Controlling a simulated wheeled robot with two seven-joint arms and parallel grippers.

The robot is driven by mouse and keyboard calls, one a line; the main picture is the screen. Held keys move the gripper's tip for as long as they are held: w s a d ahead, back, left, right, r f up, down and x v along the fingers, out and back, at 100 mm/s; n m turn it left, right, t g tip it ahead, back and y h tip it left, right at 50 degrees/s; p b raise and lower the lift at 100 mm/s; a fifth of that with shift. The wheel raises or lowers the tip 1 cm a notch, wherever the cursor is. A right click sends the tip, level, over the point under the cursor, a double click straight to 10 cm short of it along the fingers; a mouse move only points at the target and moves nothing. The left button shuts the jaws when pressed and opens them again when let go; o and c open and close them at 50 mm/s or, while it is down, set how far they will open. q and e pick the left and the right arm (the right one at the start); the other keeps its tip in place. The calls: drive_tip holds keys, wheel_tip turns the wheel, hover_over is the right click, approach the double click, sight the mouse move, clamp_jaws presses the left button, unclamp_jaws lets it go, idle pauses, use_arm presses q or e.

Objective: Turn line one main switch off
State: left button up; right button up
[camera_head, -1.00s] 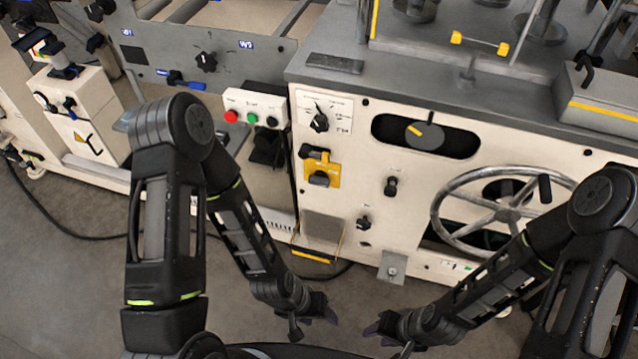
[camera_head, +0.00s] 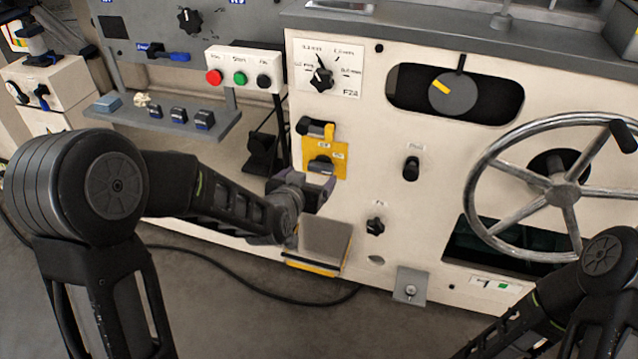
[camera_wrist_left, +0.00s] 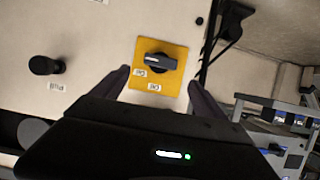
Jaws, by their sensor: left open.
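The main switch is a dark rotary knob (camera_head: 320,163) on a yellow plate (camera_head: 339,160) on the cream machine front. In the left wrist view, the knob (camera_wrist_left: 157,61) lies nearly crosswise on the yellow plate (camera_wrist_left: 177,88), with small white labels too small to read surely. My left gripper (camera_head: 322,186) is just below and in front of the plate in the head view. In the left wrist view its two fingers (camera_wrist_left: 158,77) are spread, one on each side of the plate's lower part. They are open and empty. My right gripper is out of view.
Red, green and black buttons (camera_head: 239,78) sit on a box up left. A selector dial (camera_head: 321,79) is above the switch. A black knob (camera_head: 411,168) and a large handwheel (camera_head: 561,194) are to the right. A small tilted panel (camera_head: 325,240) is below.

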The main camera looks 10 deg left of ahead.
sight(320, 168)
use_arm(q)
drive_tip(key=shift+r, duration=0.1)
drive_tip(key=b+x, duration=0.2)
drive_tip(key=x, duration=0.6)
drive_tip(key=shift+s, duration=0.1)
drive_tip(key=shift+c, duration=0.4)
drive_tip(key=c, duration=1.3)
